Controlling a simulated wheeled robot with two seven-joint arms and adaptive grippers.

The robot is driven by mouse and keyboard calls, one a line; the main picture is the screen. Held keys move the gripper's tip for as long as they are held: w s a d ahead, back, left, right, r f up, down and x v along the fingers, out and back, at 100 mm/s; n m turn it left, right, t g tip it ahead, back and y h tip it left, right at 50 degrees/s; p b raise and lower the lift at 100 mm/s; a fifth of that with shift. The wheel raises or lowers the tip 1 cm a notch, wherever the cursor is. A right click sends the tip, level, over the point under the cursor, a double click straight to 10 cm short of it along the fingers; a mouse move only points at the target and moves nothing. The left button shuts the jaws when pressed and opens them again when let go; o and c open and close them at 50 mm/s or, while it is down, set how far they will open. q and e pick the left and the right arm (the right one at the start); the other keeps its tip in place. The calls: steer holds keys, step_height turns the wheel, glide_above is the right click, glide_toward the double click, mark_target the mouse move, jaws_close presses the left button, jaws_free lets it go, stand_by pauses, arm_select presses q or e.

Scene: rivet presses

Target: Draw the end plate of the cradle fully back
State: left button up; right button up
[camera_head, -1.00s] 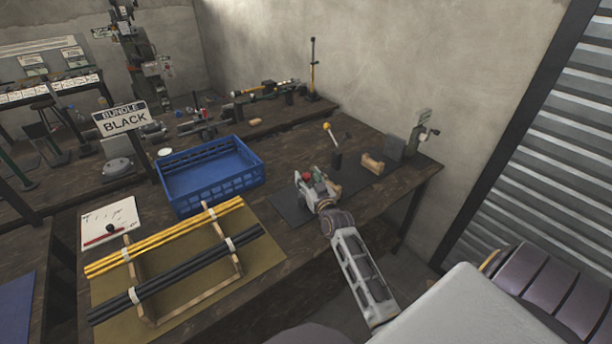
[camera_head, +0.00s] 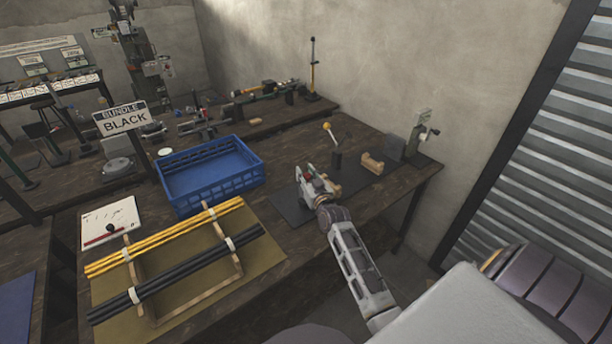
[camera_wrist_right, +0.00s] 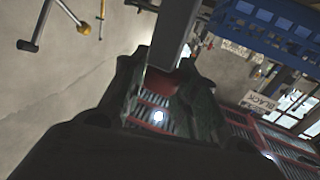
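My right gripper (camera_head: 313,182) is low over the dark mat, at a small red-and-green fixture (camera_head: 304,177) that it and the wrist partly hide. In the right wrist view a dark green body with a red part (camera_wrist_right: 160,82) fills the middle, close in front of the gripper, with a grey bar (camera_wrist_right: 171,34) across its upper side. The fingertips do not show clearly, so I cannot tell whether they are shut on anything. I cannot pick out the end plate for certain. My left gripper is not in view.
A lever with a yellow knob (camera_head: 327,126) stands just beyond the gripper. A wooden block (camera_head: 372,163) and a hand-cranked device (camera_head: 420,138) are to the right. A blue crate (camera_head: 211,191) and a wooden rack (camera_head: 192,303) with yellow and black rods are left.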

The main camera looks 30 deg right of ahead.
jaws_close()
